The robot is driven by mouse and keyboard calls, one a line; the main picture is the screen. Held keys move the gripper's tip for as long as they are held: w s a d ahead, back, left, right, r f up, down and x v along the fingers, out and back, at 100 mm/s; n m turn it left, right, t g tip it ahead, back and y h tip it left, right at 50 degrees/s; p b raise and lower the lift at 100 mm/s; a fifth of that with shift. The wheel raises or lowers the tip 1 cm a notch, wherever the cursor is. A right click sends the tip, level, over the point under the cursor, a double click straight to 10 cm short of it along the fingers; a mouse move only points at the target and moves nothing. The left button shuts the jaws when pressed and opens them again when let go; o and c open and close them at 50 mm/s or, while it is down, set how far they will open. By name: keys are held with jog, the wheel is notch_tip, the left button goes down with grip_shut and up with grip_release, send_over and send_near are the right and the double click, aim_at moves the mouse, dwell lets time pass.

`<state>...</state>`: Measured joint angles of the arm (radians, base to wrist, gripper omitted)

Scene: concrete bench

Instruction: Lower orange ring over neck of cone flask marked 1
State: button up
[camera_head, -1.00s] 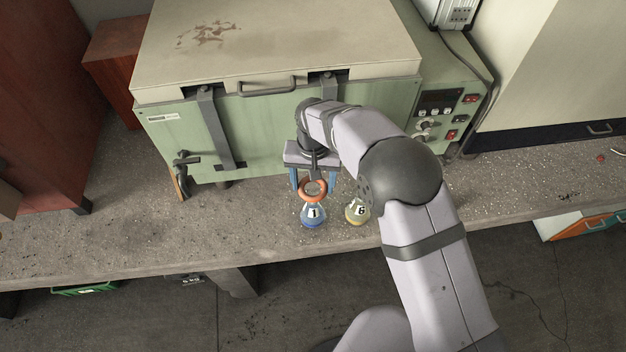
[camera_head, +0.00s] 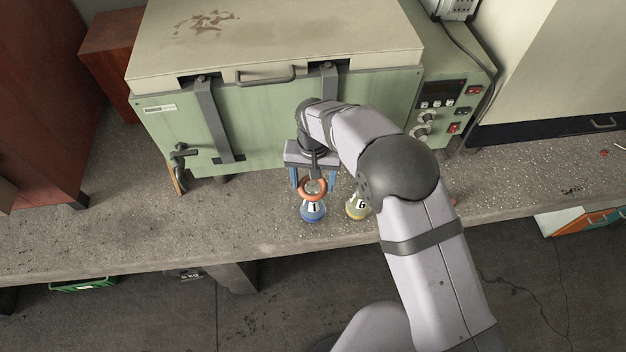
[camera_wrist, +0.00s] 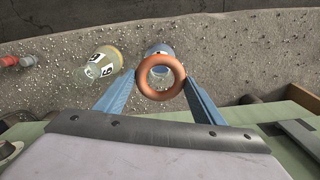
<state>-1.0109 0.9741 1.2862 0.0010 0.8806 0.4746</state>
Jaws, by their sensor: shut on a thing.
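My gripper (camera_head: 313,186) is shut on the orange ring (camera_head: 313,199), one blue finger on each side of it. In the wrist view my gripper (camera_wrist: 160,82) grips the orange ring (camera_wrist: 142,76) by its outer edge. The cone flask marked 1 (camera_head: 313,213), with blue liquid, stands upright on the bench below the ring. In the wrist view flask 1 (camera_wrist: 159,50) shows behind the ring, and clear glass shows through the hole. I cannot tell whether the ring is around the neck or just above it.
A cone flask marked 6 (camera_head: 357,210), with yellow liquid, stands close on the right; it also shows in the wrist view (camera_wrist: 98,66). A green oven (camera_head: 270,125) stands behind. Red pieces (camera_wrist: 22,60) lie beyond flask 6. The bench (camera_head: 120,225) at left is clear.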

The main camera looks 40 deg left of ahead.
jog(key=shift+f+b, duration=2.1)
jog(key=shift+f, duration=1.15)
jog(key=o, duration=1.7)
jog(key=shift+c, duration=0.2)
jog(key=shift+r, duration=0.15)
jog(key=shift+r+p, duration=2.7)
jog(key=shift+r, duration=1.2)
